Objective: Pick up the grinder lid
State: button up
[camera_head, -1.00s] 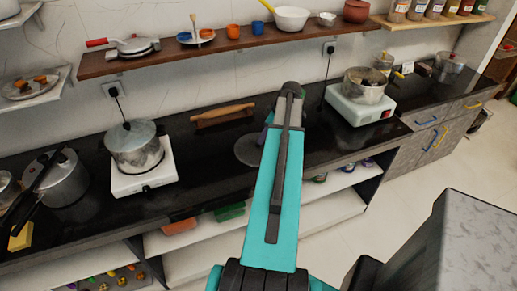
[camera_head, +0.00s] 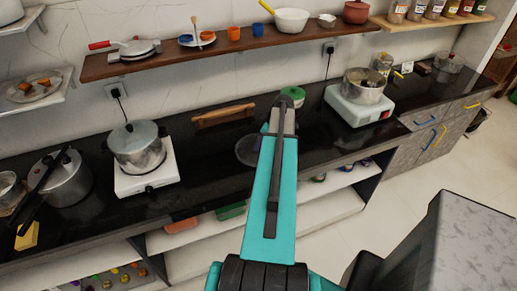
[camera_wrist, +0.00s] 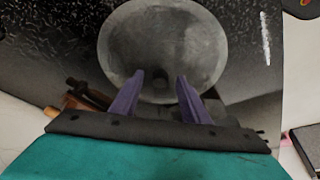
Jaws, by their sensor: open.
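My gripper (camera_wrist: 159,74) is open in the wrist view, its two purple fingers spread apart. A round grey disc-like object (camera_wrist: 165,35) lies in front of the fingertips on the dark counter; the fingertips overlap its near part in the picture. I cannot tell whether they touch it, and a darker spot shows between them. In the head view, a grey round object (camera_head: 247,150) sits left of my arm, partly hidden by it. A green-topped object (camera_head: 293,93) shows behind my arm's far end. I cannot tell for sure which is the grinder lid. My gripper is hidden in the head view.
A wooden rolling pin (camera_head: 223,115) lies at the back of the counter. A pot (camera_head: 138,148) stands on a white stove at left. Another pot (camera_head: 364,86) stands on a pale appliance at right. A wooden shelf (camera_head: 220,49) runs above the counter.

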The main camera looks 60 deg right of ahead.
dwell(0.3)
grip_shut()
jog(key=shift+r, duration=0.15)
jog(key=shift+s+r+b, duration=0.15)
jog(key=shift+r+b, duration=1)
jog(key=shift+r, duration=0.45)
jog(key=s+d+b, duration=0.2)
jog(key=s, duration=0.5)
jog(key=s+d+r+b, duration=0.1)
jog(key=s+d+b, duration=0.1)
jog(key=s, duration=0.6)
jog(key=shift+d+r+b, duration=0.25)
jog(key=shift+d+b, duration=0.05)
jog(key=shift+b, duration=0.2)
